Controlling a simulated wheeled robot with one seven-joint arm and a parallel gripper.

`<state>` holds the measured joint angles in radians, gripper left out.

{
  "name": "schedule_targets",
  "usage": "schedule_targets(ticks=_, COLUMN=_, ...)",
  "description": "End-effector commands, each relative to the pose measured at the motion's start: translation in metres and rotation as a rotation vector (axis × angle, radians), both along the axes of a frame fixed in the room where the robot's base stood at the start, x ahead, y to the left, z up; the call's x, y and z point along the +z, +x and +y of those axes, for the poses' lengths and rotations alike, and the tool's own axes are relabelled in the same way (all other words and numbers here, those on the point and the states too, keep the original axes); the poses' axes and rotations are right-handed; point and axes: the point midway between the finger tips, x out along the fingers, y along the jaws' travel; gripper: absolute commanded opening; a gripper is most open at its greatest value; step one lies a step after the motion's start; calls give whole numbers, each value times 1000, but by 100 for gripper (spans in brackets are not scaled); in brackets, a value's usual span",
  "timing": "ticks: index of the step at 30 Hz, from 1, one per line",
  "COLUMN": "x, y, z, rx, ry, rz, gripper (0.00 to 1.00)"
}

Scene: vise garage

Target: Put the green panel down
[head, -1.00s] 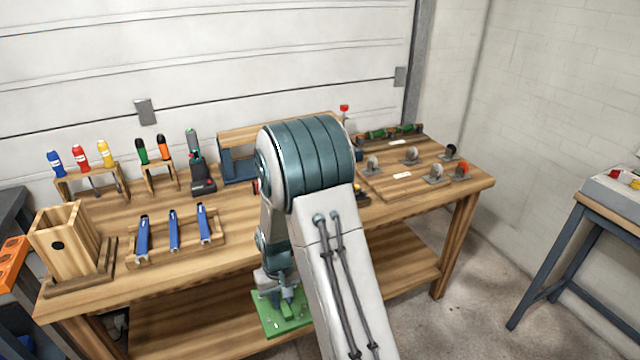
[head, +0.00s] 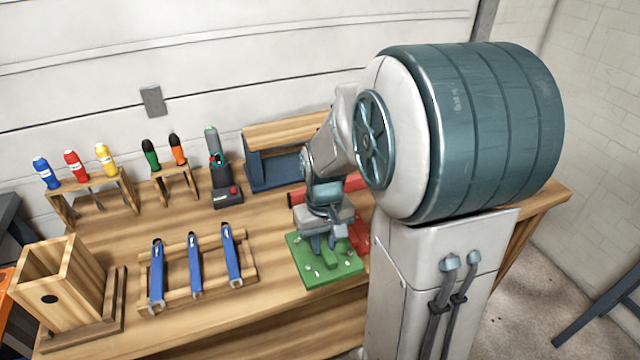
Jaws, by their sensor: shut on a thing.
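The green panel (head: 341,269) is a flat square plate with several small pale studs on top. It is at the front part of the wooden workbench (head: 290,322), right of the blue wrenches. My gripper (head: 324,246) points down and is shut on the panel's middle from above. The panel looks level, at or just above the bench top; I cannot tell whether it touches. A red object (head: 358,236) is right behind the panel, partly hidden by my arm.
Blue wrenches (head: 194,266) lie in a wooden rack to the left. A wooden box (head: 62,285) stands at the front left. Screwdriver stands (head: 90,190), a black tool (head: 224,180) and a blue-framed wooden block (head: 285,150) stand behind.

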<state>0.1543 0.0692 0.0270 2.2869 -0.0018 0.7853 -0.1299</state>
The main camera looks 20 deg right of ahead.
Motion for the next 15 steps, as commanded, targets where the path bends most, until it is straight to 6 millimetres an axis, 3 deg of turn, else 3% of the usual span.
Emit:
schedule_targets(ticks=5, x=-2, y=5, z=0, rx=-5, ry=-1, rz=2, gripper=0)
schedule_targets(ticks=15, x=-35, y=57, z=21, rx=-3, ry=0, rz=4, gripper=0)
